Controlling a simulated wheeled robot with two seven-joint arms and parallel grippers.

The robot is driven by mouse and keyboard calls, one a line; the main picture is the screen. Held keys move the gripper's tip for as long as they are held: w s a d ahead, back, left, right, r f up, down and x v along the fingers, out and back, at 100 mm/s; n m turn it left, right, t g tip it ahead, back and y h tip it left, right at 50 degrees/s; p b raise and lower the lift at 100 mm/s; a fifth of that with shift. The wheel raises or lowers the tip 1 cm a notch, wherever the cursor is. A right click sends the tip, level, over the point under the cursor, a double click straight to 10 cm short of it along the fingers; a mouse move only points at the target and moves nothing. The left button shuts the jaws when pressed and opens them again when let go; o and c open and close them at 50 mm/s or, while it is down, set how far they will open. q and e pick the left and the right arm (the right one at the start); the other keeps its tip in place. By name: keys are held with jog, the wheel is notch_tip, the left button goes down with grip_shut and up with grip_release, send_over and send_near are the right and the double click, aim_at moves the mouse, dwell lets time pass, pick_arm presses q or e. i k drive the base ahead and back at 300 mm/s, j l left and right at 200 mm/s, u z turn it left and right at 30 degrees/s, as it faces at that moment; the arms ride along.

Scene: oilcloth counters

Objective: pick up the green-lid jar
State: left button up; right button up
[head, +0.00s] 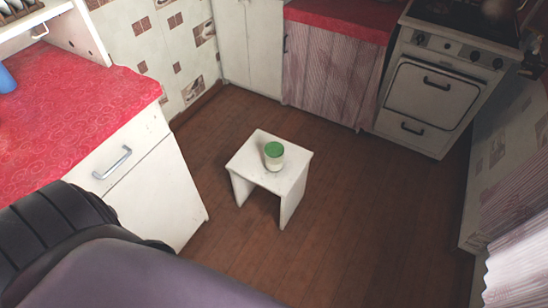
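The green-lid jar (273,161) stands upright on a small white stool (249,150) in the middle of the floor in the head view. Its lid is green and its body is pale, whitish-green. Nothing touches it apart from the stool top under it. Neither of my grippers shows in the head view. Only dark and purple-grey parts of my own body fill the lower left.
A white cabinet (165,195) with a red oilcloth counter (70,115) stands at the left. A white stove (435,85) and a curtained counter (332,70) are at the back. A light curtain (515,235) hangs at the right. Brown wooden floor (350,220) around the stool is clear.

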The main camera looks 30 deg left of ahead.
aim_at(274, 152)
jog(key=i+u, duration=0.2)
jog(key=u, duration=1.35)
jog(key=i+l+u, duration=0.15)
jog(key=l+u, duration=0.35)
jog(key=l, duration=0.15)
jog(key=l+u, duration=0.45)
jog(key=l, duration=0.2)
jog(key=l+u, duration=0.5)
jog(key=l, duration=0.2)
